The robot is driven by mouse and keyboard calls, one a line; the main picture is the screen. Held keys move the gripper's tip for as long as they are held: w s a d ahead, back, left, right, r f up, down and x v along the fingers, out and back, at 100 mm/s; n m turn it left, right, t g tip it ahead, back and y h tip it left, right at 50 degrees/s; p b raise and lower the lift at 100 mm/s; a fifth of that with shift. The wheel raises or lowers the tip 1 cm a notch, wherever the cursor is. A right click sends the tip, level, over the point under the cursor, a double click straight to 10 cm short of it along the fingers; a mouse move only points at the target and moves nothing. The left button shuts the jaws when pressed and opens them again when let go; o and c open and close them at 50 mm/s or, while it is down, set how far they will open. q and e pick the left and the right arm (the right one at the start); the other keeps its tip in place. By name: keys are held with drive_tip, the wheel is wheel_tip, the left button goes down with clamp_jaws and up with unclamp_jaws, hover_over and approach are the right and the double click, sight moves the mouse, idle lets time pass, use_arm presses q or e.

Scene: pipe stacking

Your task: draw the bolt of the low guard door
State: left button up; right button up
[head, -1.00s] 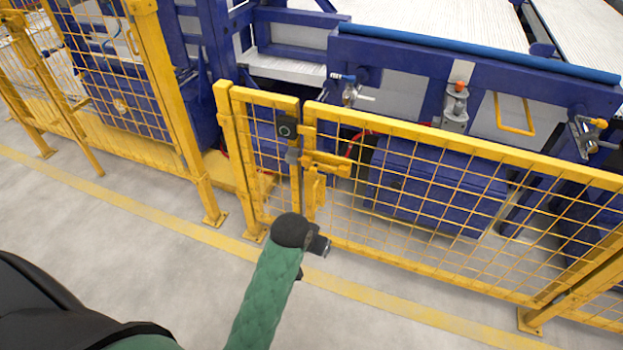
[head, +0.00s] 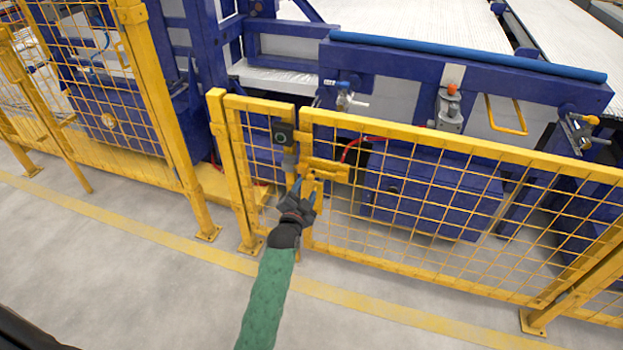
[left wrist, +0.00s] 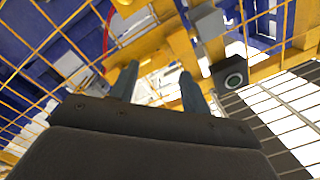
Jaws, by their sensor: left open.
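The low guard door (head: 400,220) is a yellow frame with yellow wire mesh and stands closed in line with the fence. Its yellow bolt (head: 326,169) sits at the door's upper left edge, beside the post; it also shows at the top of the left wrist view (left wrist: 135,45). My left gripper (head: 306,184) is open, just below and in front of the bolt, its fingers pointing up at it. In the left wrist view both fingers (left wrist: 158,78) are apart with nothing clearly between them. Whether they touch the bolt cannot be told. My right gripper is out of view.
A black box with a round button (head: 282,132) is on the post left of the bolt, close to the right finger in the left wrist view (left wrist: 232,76). Blue machinery (head: 430,190) stands behind the mesh. The grey floor (head: 150,270) in front is clear.

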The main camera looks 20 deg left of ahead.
sight(310, 180)
use_arm(q)
drive_tip(key=shift+w, duration=3.9)
use_arm(e)
drive_tip(key=shift+r, duration=0.75)
